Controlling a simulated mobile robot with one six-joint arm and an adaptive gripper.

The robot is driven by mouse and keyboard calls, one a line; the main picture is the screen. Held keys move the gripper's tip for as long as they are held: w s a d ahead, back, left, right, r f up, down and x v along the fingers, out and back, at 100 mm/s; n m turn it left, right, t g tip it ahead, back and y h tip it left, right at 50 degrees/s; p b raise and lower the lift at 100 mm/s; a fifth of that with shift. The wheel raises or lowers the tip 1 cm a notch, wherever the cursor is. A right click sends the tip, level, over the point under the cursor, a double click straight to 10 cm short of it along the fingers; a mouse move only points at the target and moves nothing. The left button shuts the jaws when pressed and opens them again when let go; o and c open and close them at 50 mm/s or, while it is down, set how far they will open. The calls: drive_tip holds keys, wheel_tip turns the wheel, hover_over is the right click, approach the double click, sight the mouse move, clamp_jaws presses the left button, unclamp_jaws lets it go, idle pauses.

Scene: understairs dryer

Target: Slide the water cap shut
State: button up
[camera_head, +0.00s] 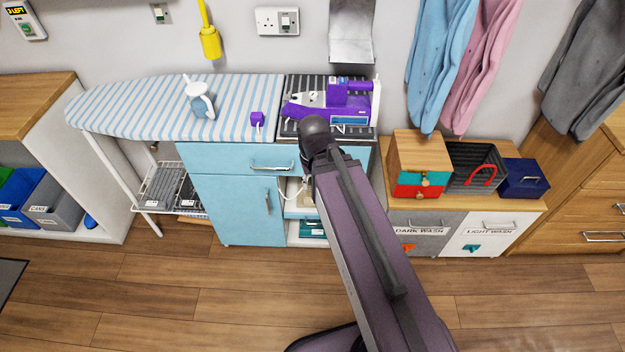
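A purple and white steam iron (345,98) lies on a dark striped rest at the right end of the ironing board. A pale grey patch with small dark details shows on the left part of its top. The water cap is too small to make out, and I cannot tell whether it is open or shut. My own arm rises from the bottom of the picture, and its dark rounded joint stands in front of the iron's lower left edge. My gripper is not visible; no fingers show, and the arm may hide them.
The blue-striped ironing board (150,105) carries a white and blue jug (200,102) and a small purple block (257,119). A metal duct (351,35) hangs behind the iron. A wooden drawer box (418,160) and dark basket (470,168) stand right. Front floor is clear.

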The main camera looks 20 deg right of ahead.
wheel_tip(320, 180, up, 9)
drive_tip(key=p, duration=0.9)
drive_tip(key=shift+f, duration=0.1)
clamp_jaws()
